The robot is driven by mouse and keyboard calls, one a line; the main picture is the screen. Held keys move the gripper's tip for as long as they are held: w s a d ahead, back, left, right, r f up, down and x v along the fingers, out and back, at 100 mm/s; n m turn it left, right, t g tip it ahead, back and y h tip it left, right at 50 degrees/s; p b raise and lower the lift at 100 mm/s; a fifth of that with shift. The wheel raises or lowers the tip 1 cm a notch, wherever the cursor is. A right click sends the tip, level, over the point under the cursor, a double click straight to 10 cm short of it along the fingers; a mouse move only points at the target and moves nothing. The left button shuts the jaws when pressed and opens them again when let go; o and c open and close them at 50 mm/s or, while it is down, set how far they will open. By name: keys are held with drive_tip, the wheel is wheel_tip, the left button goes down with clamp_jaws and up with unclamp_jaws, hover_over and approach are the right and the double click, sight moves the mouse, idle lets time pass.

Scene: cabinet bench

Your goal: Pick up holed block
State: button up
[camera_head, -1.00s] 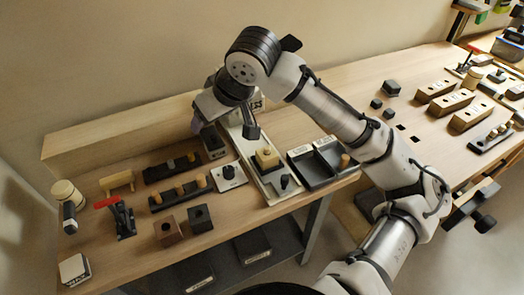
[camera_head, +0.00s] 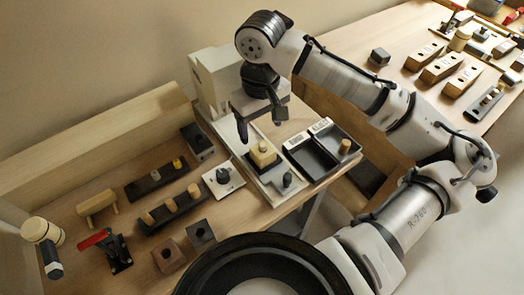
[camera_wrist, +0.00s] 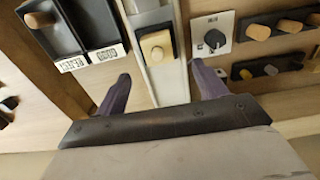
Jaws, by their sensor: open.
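A light wooden block (camera_head: 262,154) sits on a dark base on the pale press fixture; it also shows between the finger lines in the wrist view (camera_wrist: 156,44). A round mark shows on its top; I cannot tell whether it is a hole or a peg. A brown cube (camera_head: 168,257) and a dark cube (camera_head: 200,235), each with a dark hole in its top, stand at the front edge. My gripper (camera_head: 263,120) is open and empty above the press fixture, close to the wooden block and apart from it. Its two fingers also show in the wrist view (camera_wrist: 160,74).
The pale press column (camera_head: 212,82) stands behind my gripper. A two-part black tray (camera_head: 318,165) lies to the right, with a peg in it. A dial plate (camera_head: 223,179), peg racks (camera_head: 172,207) and a red-handled clamp (camera_head: 108,248) lie to the left.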

sight(263, 144)
wheel_tip(263, 144, down, 3)
drive_tip(key=shift+d+f+p, duration=0.2)
drive_tip(key=shift+f+p, duration=0.45)
drive_tip(key=shift+f, duration=2)
drive_tip(key=shift+c, duration=0.4)
drive_tip(key=c, duration=1)
